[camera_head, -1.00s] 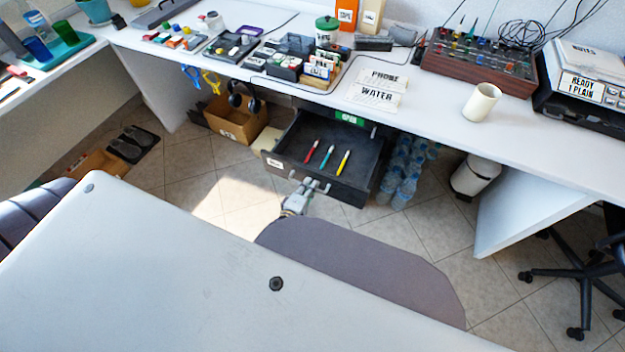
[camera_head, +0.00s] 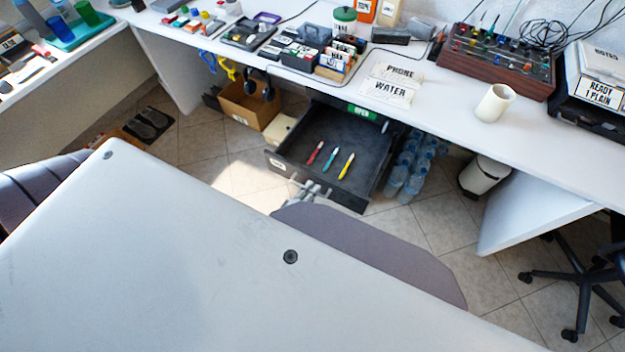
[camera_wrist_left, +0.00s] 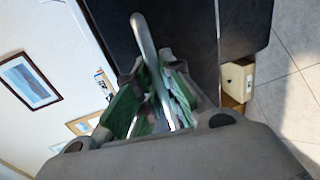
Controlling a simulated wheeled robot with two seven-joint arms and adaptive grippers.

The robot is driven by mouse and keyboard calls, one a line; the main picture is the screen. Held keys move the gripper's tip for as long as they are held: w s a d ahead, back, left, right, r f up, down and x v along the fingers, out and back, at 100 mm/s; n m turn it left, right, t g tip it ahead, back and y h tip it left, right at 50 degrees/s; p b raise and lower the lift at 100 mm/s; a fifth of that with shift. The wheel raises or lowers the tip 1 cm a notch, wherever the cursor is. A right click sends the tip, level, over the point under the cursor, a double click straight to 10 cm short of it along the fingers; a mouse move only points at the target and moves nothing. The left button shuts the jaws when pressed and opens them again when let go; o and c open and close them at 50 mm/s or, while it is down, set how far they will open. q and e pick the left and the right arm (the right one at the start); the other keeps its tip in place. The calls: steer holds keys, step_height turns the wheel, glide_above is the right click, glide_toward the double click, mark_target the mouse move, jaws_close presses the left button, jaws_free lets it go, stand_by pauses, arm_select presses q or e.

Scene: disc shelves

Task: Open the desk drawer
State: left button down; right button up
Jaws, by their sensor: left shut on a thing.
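The dark desk drawer (camera_head: 325,137) is pulled out from under the white desk in the head view. A red, a teal and a yellow pen lie in it. Its front carries a small white label (camera_head: 277,163) on the left. My left gripper (camera_head: 309,188) is at the middle of the drawer front, partly hidden by my own body. In the left wrist view, its green-padded fingers (camera_wrist_left: 151,98) are closed around the metal bar handle (camera_wrist_left: 144,38) against the dark drawer front (camera_wrist_left: 186,32). My right gripper is not in view.
A cardboard box (camera_head: 247,105) with headphones stands left of the drawer, on the floor. Water bottles (camera_head: 408,168) and a white bin (camera_head: 484,174) stand to the right. A wheeled chair (camera_head: 572,270) is at far right.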

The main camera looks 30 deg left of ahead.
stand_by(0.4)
arm_select(q)
steer(key=c, duration=1.5)
jaws_free()
steer(key=shift+s, duration=0.2)
steer(key=shift+v, duration=3.6)
